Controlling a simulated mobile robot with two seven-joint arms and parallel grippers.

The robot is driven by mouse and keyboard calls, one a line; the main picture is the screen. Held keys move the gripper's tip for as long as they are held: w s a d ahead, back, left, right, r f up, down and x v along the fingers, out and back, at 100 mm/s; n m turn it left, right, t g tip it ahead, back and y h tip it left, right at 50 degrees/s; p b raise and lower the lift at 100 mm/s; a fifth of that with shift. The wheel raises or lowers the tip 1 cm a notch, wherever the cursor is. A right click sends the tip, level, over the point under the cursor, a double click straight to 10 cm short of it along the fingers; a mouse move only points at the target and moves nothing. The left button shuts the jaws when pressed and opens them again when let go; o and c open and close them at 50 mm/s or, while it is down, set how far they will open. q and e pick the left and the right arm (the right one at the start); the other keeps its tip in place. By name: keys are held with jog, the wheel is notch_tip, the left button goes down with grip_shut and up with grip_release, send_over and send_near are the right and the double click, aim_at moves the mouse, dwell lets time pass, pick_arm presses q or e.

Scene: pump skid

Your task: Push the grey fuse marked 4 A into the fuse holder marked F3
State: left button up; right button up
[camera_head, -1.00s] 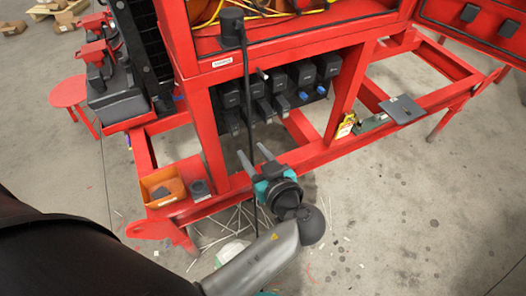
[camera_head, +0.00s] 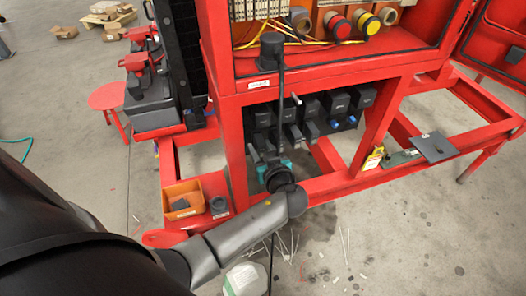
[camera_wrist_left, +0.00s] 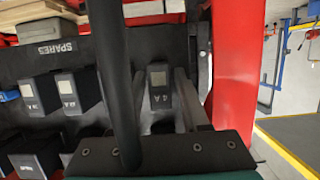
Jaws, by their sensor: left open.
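The grey fuse marked 4 A (camera_wrist_left: 159,84) sits at the end of the fuse rows, upright in the left wrist view. My left gripper (camera_wrist_left: 163,90) is open, with one finger on each side of this fuse and a small gap showing. In the head view my left gripper (camera_head: 262,152) is at the left end of the lower row, where the fuse is hard to make out. I cannot read an F3 mark in either view, and how deep the fuse sits cannot be told. My right gripper is not in view.
A black hanging cable (camera_wrist_left: 112,70) passes very close to my left gripper. Other fuses (camera_wrist_left: 67,92) stand beside it, near a SPARE label (camera_wrist_left: 53,50). The red frame (camera_head: 378,125) surrounds the rows. An orange bin (camera_head: 184,200) is at the lower left.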

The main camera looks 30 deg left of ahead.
pick_arm(q)
grip_shut()
jog(key=shift+c, duration=1.6)
grip_release()
grip_shut()
jog(key=shift+s+d, duration=1.05)
jog(key=shift+d, duration=0.15)
jog(key=shift+s+d+b, duration=0.35)
jog(key=shift+s+d, duration=0.75)
jog(key=shift+d, duration=0.2)
jog(key=shift+d, duration=0.1)
